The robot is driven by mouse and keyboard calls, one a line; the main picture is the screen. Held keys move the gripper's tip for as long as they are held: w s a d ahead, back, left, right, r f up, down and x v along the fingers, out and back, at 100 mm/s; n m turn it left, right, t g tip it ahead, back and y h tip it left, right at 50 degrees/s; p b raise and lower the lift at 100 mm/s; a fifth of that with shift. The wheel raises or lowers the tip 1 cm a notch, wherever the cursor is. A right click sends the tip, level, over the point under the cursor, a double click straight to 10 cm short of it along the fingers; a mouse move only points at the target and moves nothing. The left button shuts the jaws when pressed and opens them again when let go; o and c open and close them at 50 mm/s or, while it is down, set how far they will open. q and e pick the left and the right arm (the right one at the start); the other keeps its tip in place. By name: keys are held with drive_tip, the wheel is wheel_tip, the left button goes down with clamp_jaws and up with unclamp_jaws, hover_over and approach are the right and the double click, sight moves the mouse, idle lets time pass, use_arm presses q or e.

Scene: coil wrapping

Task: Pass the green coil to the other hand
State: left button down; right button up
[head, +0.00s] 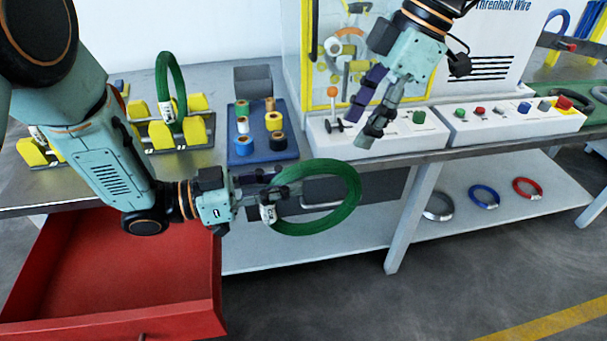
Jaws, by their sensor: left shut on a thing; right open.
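A green coil (345,212) with a white label is held in the air in front of the table edge, above the lower shelf. My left gripper (272,190) is shut on the coil's left side, by the label. My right gripper (372,112) is open and empty, fingers pointing down, above and to the right of the coil and apart from it. A second green coil (178,75) stands upright in a yellow-blocked holder (196,128) on the table at the left.
A blue tray (243,154) holds several tape rolls. White control boxes (400,140) with coloured buttons line the table's right. An open red drawer (120,280) juts out at lower left. Grey, blue (484,196) and red (527,188) coils lie on the lower shelf.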

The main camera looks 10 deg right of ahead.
use_arm(q)
drive_tip(key=a+r+n+t+y, duration=0.2)
drive_tip(key=a+r+n+t, duration=0.15)
drive_tip(key=a+t, duration=0.2)
use_arm(e)
drive_tip(key=s+r+m, duration=0.1)
drive_tip(key=s+m, duration=0.2)
drive_tip(key=m, duration=1.5)
drive_tip(key=s+r+m, duration=0.1)
drive_tip(key=s+m, duration=0.2)
drive_tip(key=m, duration=1.5)
use_arm(q)
drive_tip(key=s+d+f+m+g+h, duration=0.2)
drive_tip(key=s+d+f+m+g, duration=0.3)
drive_tip(key=d+g, duration=0.3)
drive_tip(key=shift+s, duration=0.5)
use_arm(e)
drive_tip(key=x, duration=1.2)
drive_tip(key=shift+d, duration=0.25)
